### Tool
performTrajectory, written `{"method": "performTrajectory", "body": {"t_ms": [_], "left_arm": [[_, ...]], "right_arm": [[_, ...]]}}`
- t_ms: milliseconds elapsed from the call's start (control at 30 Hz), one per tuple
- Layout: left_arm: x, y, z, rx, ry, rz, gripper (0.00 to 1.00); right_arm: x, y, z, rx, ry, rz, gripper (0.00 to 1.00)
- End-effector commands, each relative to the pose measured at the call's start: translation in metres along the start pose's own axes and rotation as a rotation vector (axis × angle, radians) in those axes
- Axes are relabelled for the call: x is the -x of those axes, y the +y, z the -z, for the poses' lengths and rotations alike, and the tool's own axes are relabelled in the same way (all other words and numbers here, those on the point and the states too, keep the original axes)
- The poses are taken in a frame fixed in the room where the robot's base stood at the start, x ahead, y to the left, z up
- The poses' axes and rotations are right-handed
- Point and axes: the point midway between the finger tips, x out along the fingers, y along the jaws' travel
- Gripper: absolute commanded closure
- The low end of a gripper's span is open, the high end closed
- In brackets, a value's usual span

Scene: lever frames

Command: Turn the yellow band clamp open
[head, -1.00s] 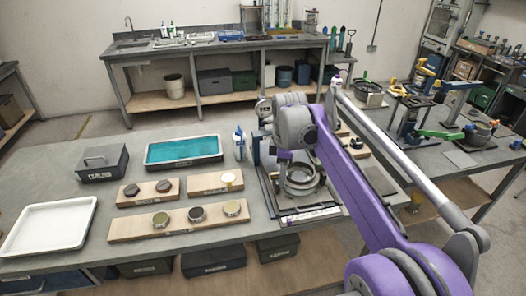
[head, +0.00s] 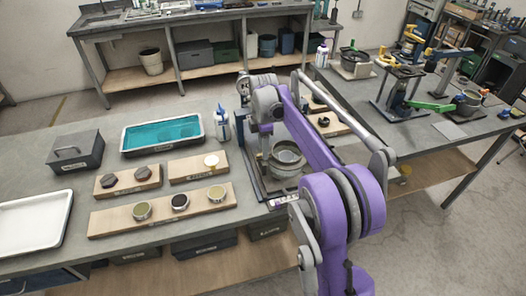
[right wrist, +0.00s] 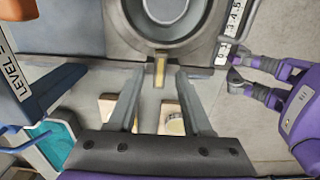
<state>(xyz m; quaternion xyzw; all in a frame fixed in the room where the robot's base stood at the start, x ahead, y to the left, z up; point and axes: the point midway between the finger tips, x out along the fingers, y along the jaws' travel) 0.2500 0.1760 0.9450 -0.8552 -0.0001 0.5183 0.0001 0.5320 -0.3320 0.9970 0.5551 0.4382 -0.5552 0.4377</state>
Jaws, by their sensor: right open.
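The band clamp's yellow handle (right wrist: 160,72) is a short narrow strip in the right wrist view, sticking out from the rim of a round grey vessel (right wrist: 168,18). My right gripper (right wrist: 160,88) is open, with its two dark fingers on either side of the handle. Gaps show between the handle and both fingers. In the head view the vessel (head: 287,158) stands in a dark frame, partly behind my purple right arm. That arm hides the yellow handle and the right gripper's fingertips there. My left gripper does not show clearly in either view.
Left of the vessel are wooden boards with jars (head: 163,207), a teal-filled tray (head: 124,140), a dark box (head: 76,152) and a white tray (head: 66,215). A white-and-blue bottle (head: 222,125) stands close behind. Purple links of mine show at the right wrist view's right edge.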

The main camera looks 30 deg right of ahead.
Motion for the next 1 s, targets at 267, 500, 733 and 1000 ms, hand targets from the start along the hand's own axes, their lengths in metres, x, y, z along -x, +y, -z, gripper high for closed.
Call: {"method": "performTrajectory", "body": {"t_ms": [267, 500, 733, 1000], "left_arm": [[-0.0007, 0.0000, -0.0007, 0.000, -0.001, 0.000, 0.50], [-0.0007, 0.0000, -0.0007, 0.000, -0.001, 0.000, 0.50], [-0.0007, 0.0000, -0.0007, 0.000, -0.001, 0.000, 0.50], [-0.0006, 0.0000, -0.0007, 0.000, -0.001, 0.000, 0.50]], "right_arm": [[-0.0157, 0.0000, 0.0002, 0.000, 0.000, 0.000, 0.50], [-0.0155, 0.0000, 0.0001, -0.001, 0.000, 0.000, 0.57], [-0.0154, 0.0000, 0.0000, -0.001, 0.000, 0.000, 0.99], [-0.0152, -0.0001, 0.0000, -0.001, 0.000, 0.000, 1.00]]}}
